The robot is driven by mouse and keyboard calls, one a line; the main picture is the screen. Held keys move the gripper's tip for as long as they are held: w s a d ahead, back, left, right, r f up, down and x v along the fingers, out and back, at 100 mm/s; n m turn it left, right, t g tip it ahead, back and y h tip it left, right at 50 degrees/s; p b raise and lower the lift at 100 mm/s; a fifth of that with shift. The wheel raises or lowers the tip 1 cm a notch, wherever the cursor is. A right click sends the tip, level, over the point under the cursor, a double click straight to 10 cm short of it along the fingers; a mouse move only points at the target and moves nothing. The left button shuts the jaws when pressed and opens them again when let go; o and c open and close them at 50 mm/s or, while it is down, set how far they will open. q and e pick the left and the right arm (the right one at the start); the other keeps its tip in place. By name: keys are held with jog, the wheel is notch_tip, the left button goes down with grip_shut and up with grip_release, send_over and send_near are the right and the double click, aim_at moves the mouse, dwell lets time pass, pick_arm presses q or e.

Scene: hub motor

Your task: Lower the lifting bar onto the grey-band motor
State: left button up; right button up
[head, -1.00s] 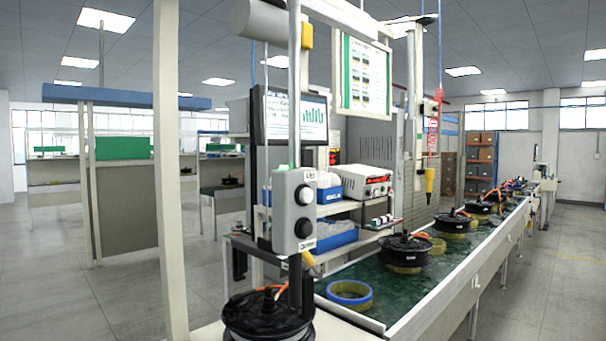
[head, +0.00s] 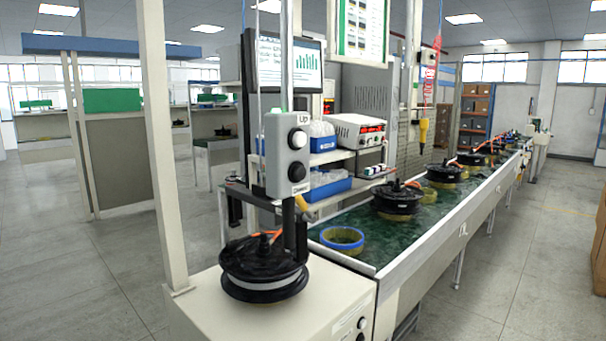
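The grey-band motor (head: 264,283) is a black hub motor with a pale grey band and an orange cable on top. It sits on the white bench top (head: 215,318) in the lower middle of the head view. A dark vertical bar (head: 295,228), which looks like the lifting bar, comes down at the motor's right rear; I cannot tell whether it touches the motor. A grey control box (head: 287,155) with an "Up" button (head: 298,140) above and a black button (head: 297,173) below hangs in front of the bar's upper part. Neither of my grippers shows.
A white post (head: 160,140) stands left of the motor. A green-topped conveyor (head: 380,238) with several motors (head: 397,200) and a blue-edged ring (head: 342,239) runs to the back right. A monitor (head: 285,68) stands behind the control box. The floor at the left is open.

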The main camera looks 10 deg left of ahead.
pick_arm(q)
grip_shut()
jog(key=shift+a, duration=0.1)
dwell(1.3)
